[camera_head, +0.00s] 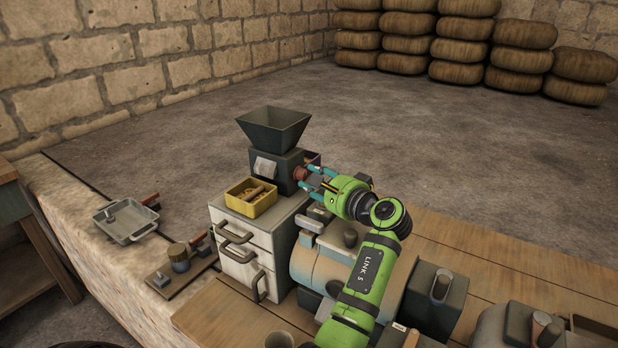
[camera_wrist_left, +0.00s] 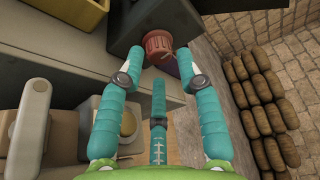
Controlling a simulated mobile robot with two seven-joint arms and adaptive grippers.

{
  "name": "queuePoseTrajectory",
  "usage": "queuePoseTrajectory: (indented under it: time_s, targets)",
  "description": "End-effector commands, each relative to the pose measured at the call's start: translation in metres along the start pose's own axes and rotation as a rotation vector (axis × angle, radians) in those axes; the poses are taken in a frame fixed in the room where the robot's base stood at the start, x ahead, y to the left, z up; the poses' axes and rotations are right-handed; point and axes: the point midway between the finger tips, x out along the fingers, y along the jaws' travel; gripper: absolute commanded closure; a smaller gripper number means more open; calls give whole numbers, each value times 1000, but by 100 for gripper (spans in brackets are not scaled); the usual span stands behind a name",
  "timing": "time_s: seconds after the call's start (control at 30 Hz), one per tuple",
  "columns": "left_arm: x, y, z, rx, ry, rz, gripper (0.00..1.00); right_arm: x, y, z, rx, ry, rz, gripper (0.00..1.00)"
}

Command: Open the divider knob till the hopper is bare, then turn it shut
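The dark hopper (camera_head: 274,130) stands on a dark block on top of a white drawer cabinet; I see no contents over its rim, and its inside is mostly hidden. The red-brown divider knob (camera_head: 300,173) sticks out of the block's right side. It shows ribbed in the left wrist view (camera_wrist_left: 158,45). My left gripper (camera_head: 312,180) faces the knob, its teal fingers spread to either side of it. In the left wrist view the left gripper (camera_wrist_left: 161,60) seems to leave slim gaps beside the knob. My right gripper is out of view.
A yellow bin (camera_head: 251,206) with brown pieces stands in front of the block; a purple bin (camera_head: 313,157) is partly hidden behind it. A grey tray (camera_head: 125,222) lies at the left. A grey-blue machine body (camera_head: 315,262) sits close below my left arm.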

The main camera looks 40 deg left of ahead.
Motion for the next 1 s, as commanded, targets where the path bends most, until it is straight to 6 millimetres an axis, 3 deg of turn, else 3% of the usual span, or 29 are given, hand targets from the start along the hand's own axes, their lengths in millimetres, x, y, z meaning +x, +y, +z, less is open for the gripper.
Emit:
queuePoseTrajectory:
  time_s: [0.1,0.33,1.0]
  targets:
    - [-22,0,-1,-1,3,0,64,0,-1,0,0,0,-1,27]
    - [-47,-1,0,-1,1,-1,64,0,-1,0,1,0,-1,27]
    - [-49,-1,0,-1,0,-2,64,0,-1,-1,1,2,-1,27]
